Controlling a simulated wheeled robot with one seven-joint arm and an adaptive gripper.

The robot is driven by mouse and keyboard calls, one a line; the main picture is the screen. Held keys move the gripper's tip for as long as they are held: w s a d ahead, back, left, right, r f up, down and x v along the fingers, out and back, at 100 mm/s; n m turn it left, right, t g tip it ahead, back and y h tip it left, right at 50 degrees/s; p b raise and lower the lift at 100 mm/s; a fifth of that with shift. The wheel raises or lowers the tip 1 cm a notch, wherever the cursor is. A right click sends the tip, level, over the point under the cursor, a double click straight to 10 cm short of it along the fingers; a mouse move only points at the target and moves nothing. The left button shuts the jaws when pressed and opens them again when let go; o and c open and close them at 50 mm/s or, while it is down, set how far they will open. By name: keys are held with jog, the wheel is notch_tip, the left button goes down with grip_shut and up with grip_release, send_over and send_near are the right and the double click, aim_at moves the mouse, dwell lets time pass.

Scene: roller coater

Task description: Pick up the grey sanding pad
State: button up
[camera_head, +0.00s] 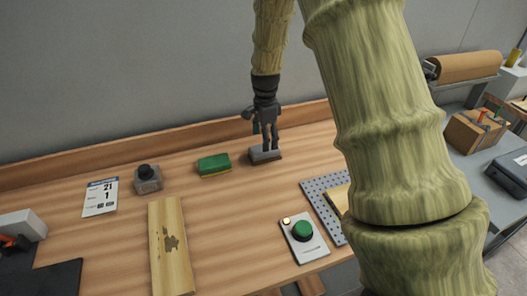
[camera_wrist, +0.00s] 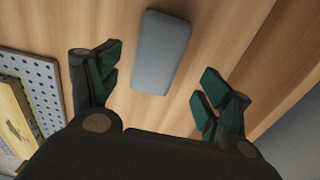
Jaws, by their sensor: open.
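The grey sanding pad (camera_head: 265,154) lies on the wooden workbench near the back, to the right of the green and yellow sponge. In the wrist view the pad (camera_wrist: 163,52) is a rounded grey block lying beyond and between my fingertips. My gripper (camera_head: 268,143) hangs over the pad in the head view, pointing down. In the wrist view my gripper (camera_wrist: 160,82) is open, with one green-padded finger on each side and nothing held. Whether a fingertip touches the pad in the head view, I cannot tell.
The sponge (camera_head: 214,166) and a black-knobbed grey block (camera_head: 147,180) stand to the left. A wooden board (camera_head: 170,245) lies in front. A green button box (camera_head: 304,238) and perforated plate (camera_head: 318,194) lie front right. A raised wooden ledge (camera_head: 190,138) runs behind.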

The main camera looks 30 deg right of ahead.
jog(key=shift+s+f+p, duration=0.2)
jog(key=shift+s+p, duration=0.1)
jog(key=shift+s, duration=0.05)
jog(key=f, duration=0.2)
jog(key=f+p, duration=0.1)
jog(key=f, duration=0.1)
jog(key=shift+w+a+p, duration=0.2)
jog(key=shift+p, duration=0.1)
jog(key=shift+s+f, duration=0.1)
jog(key=shift+f, duration=0.2)
jog(key=shift+c, duration=0.2)
jog(key=c, duration=1.1)
jog(key=shift+r, duration=0.15)
